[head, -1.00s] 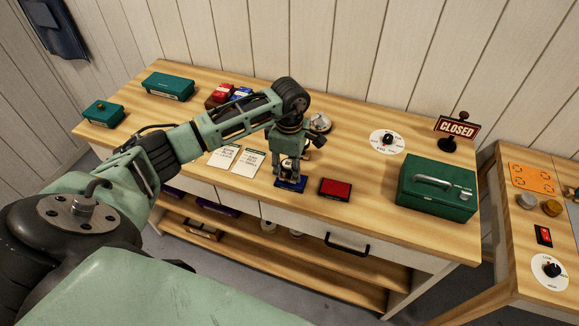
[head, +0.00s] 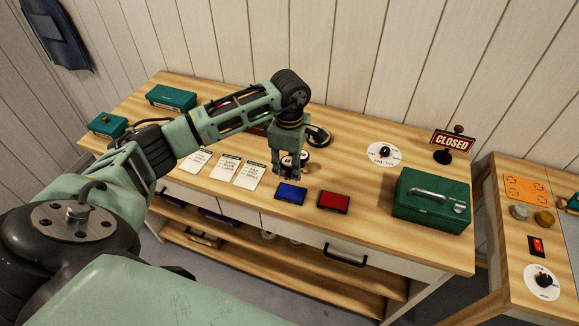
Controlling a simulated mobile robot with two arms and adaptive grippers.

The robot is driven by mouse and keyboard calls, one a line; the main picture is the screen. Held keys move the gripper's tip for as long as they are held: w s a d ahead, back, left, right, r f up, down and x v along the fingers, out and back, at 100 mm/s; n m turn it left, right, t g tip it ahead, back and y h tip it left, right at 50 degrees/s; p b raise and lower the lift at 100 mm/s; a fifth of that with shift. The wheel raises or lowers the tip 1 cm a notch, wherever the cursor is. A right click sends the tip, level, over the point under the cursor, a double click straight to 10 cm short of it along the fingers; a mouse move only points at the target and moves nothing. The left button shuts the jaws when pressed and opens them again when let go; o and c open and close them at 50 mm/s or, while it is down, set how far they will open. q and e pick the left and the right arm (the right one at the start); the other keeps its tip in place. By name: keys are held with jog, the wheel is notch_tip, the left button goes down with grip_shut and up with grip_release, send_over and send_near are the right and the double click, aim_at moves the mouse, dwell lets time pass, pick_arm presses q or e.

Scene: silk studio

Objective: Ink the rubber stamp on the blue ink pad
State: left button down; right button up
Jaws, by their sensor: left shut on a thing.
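The blue ink pad (head: 291,194) lies open to view near the front edge of the workbench, left of a red ink pad (head: 334,202). My right gripper is not in view.
Printed cards (head: 223,168) lie left of the gripper. A green cash box (head: 432,200), a white dial (head: 385,155) and a CLOSED sign (head: 452,142) stand to the right. Teal boxes (head: 171,98) sit at the back left. Bare wood lies between the red pad and cash box.

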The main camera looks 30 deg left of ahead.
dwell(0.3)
pick_arm(q)
jog(key=f+b, duration=0.4)
jog(key=f, duration=0.1)
jog(key=shift+w+d+b, duration=0.15)
jog(key=shift+d+b, duration=0.25)
jog(key=shift+d+f+b, duration=0.15)
jog(key=shift+f+b, duration=0.3)
jog(key=shift+f+b, duration=0.5)
jog(key=shift+f, duration=0.1)
dwell(0.7)
jog(key=shift+r, duration=0.1)
jog(key=shift+r+p, duration=1.8)
jog(key=shift+r, duration=1.7)
